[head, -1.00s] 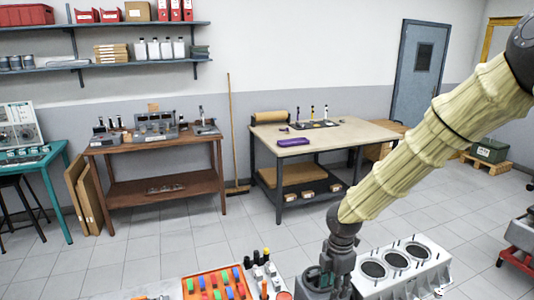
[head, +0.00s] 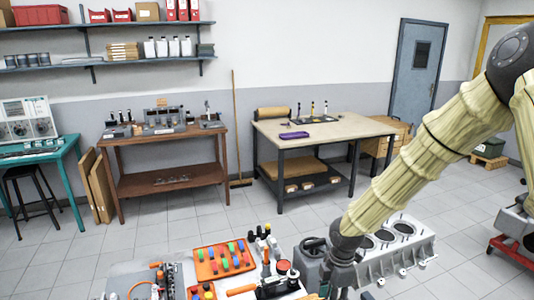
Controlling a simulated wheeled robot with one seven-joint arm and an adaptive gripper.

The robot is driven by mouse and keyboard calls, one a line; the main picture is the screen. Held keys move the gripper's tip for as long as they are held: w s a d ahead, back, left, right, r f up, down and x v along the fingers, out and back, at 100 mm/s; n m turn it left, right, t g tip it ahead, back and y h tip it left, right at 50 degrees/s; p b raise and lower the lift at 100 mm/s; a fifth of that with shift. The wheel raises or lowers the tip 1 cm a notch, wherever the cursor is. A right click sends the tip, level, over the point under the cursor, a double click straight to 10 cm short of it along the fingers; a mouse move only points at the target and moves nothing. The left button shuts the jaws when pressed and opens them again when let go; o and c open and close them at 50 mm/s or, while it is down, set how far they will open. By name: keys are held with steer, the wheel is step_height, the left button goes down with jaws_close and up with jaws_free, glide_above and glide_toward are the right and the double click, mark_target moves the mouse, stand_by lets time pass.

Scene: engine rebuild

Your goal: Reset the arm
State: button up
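My arm (head: 420,160), in a pale ribbed sleeve, reaches down from the right edge in the head view. My gripper (head: 340,292) is at the bottom of the picture, in front of the left end of the grey engine block (head: 390,262). Its fingertips are cut off or too small to make out, so I cannot tell whether it is open or shut or holds anything. The block's round bores face up.
An orange tray (head: 198,279) with coloured pieces sits left of my gripper, among tools and small parts. A wooden bench (head: 165,136), a beige-topped table (head: 325,134) and a teal table (head: 66,150) stand farther back. Open tiled floor (head: 150,235) lies between.

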steer(key=s+a+f+m+y, duration=0.2)
steer(key=s+f+m, duration=0.9)
steer(key=s+f, duration=0.65)
steer(key=s+d+f+m+h, duration=0.1)
steer(key=s+d+f+m, duration=0.15)
steer(key=s, duration=0.35)
steer(key=s+d+f+m+h, duration=0.1)
steer(key=s+d+f+m, duration=0.15)
steer(key=s+m, duration=0.2)
steer(key=s+d+f+m, duration=0.2)
steer(key=s+f+m, duration=0.1)
steer(key=s, duration=0.3)
step_height(320, 180, down, 9)
steer(key=b, duration=0.9)
steer(key=shift+a+f+h+b, duration=0.2)
steer(key=shift+h+b, duration=0.1)
steer(key=shift+b, duration=0.1)
steer(key=shift+w, duration=0.1)
